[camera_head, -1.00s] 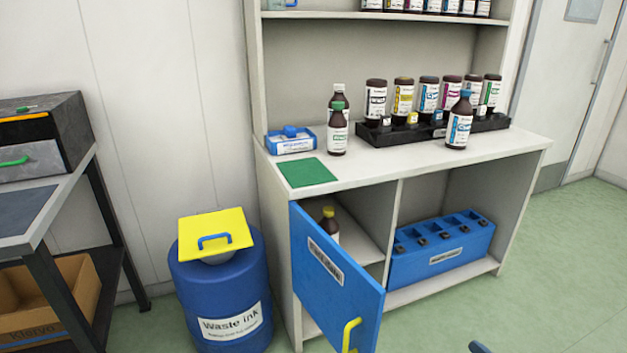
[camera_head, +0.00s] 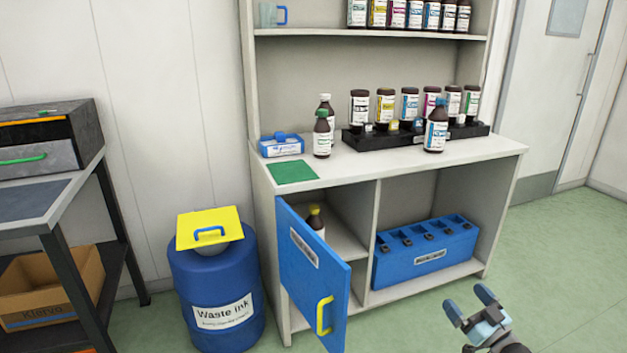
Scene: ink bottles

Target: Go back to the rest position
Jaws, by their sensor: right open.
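My right gripper (camera_head: 468,304) is at the bottom right, over the green floor in front of the cabinet. Its two fingers are apart with nothing between them. It touches nothing. My left gripper is not in view. The cabinet's blue door (camera_head: 312,278) with a yellow handle (camera_head: 324,315) stands open. A brown bottle with a yellow cap (camera_head: 316,221) is inside, partly hidden by the door.
A blue waste-ink drum (camera_head: 215,290) stands left of the cabinet. The floor (camera_head: 560,270) at right is clear.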

